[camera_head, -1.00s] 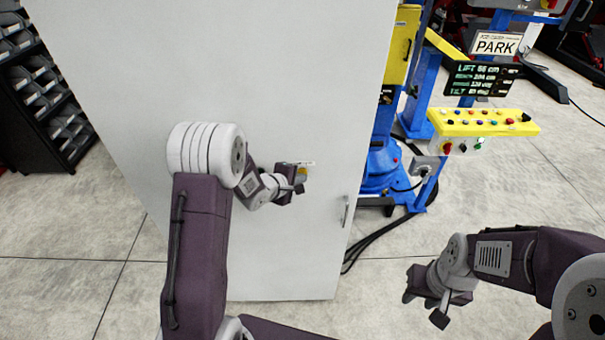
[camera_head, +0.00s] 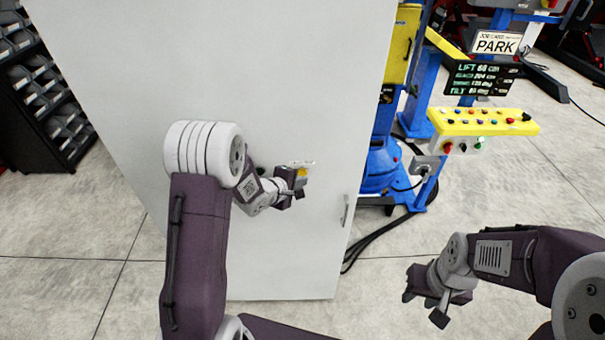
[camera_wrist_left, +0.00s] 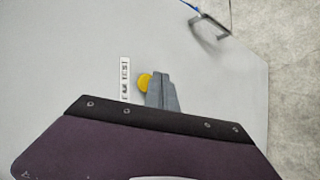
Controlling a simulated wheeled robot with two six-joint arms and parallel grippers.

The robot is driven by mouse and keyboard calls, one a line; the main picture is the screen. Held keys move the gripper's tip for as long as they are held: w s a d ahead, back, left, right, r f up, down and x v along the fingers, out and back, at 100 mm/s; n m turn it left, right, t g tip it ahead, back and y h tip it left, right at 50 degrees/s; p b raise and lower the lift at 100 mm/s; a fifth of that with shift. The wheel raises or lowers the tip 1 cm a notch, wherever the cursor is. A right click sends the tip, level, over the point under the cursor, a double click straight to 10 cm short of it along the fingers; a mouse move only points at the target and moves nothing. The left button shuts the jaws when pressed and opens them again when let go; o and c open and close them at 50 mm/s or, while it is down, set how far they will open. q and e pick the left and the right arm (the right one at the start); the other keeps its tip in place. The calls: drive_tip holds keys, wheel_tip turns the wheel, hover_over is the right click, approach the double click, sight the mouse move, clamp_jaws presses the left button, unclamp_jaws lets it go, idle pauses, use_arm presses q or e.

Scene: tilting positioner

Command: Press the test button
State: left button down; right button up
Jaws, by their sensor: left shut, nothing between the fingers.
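The test button is a round yellow button (camera_wrist_left: 144,83) on a white cabinet door, beside a small label (camera_wrist_left: 125,79) reading TEST. In the head view the button (camera_head: 302,171) shows just under the label, partly hidden by my gripper. My left gripper (camera_head: 299,188) is shut and empty, close to the button. In the left wrist view its fingertips (camera_wrist_left: 161,74) overlap the button's right edge. I cannot tell whether they touch it. My right gripper (camera_head: 424,307) is open and empty, low at the right above the floor.
The white door (camera_head: 270,70) has a handle (camera_head: 346,210) right of the button. Beyond it stand a blue positioner (camera_head: 380,165), a yellow control panel (camera_head: 482,122) with several buttons, and a PARK sign (camera_head: 496,43). A bin rack (camera_head: 45,100) stands at far left. Cables lie on the floor.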

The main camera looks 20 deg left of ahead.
use_arm(q)
drive_tip(key=s, duration=0.2)
drive_tip(key=s+d, duration=0.1)
drive_tip(key=s, duration=0.1)
drive_tip(key=shift+s+d+b, duration=0.15)
drive_tip(key=shift+s+b, duration=0.2)
drive_tip(key=shift+s, duration=0.05)
idle(0.5)
drive_tip(key=s+f+m+y+b, duration=0.3)
drive_tip(key=f+b, duration=0.5)
drive_tip(key=b, duration=0.6)
drive_tip(key=s+f+m+g, duration=0.2)
drive_tip(key=s+m+g, duration=0.1)
drive_tip(key=s, duration=0.3)
drive_tip(key=s+a+f+m+g, duration=0.1)
drive_tip(key=s+f+m+g, duration=0.2)
drive_tip(key=s+m, duration=0.2)
drive_tip(key=s+a+f+m+g, duration=0.1)
drive_tip(key=s+f+m+g, duration=0.2)
drive_tip(key=s, duration=0.5)
drive_tip(key=shift+a+m+g, duration=0.2)
drive_tip(key=shift+m+g, duration=0.2)
drive_tip(key=shift+m, duration=0.4)
